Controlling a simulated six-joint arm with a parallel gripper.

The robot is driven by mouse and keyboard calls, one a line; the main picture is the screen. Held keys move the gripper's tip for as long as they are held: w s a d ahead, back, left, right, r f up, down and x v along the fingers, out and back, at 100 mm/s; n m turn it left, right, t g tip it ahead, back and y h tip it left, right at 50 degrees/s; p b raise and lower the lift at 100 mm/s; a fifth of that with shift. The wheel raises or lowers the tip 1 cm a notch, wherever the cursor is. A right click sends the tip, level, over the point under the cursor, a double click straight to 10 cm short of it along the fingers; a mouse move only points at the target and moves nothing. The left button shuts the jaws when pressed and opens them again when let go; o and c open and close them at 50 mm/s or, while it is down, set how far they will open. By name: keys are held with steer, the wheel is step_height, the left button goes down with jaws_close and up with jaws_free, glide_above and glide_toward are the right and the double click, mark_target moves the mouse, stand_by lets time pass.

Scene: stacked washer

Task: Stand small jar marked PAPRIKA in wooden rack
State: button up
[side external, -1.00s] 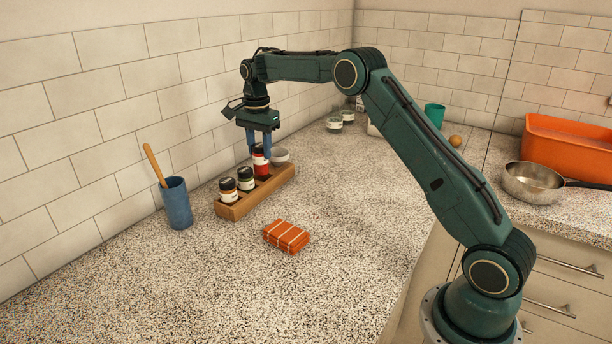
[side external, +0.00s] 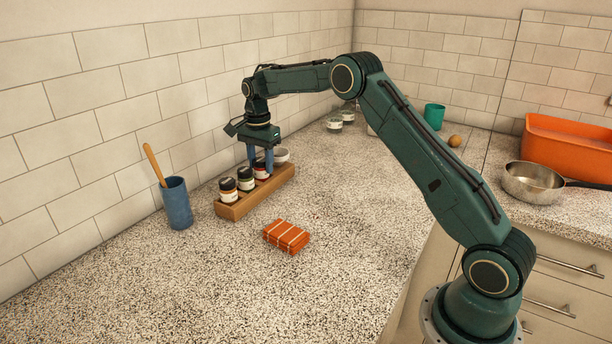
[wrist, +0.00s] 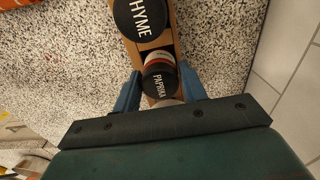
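The small jar marked PAPRIKA (wrist: 158,80) has a black lid and a red and white label. It stands in the wooden rack (side external: 232,211), in line with the other jars, and also shows in the side view (side external: 261,173). My gripper (side external: 261,164) is over the rack with one finger on each side of this jar. In the wrist view the fingers (wrist: 160,86) are spread, with a gap beside the lid. The jar's base is hidden inside the rack.
A jar marked THYME (wrist: 140,18) and another jar (side external: 228,190) stand in the rack. A blue cup with a wooden utensil (side external: 177,204) is at left, and a folded orange cloth (side external: 286,237) lies in front.

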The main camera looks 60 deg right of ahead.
steer(key=shift+o, duration=1.3)
step_height(320, 180, up, 12)
steer(key=shift+r, duration=0.2)
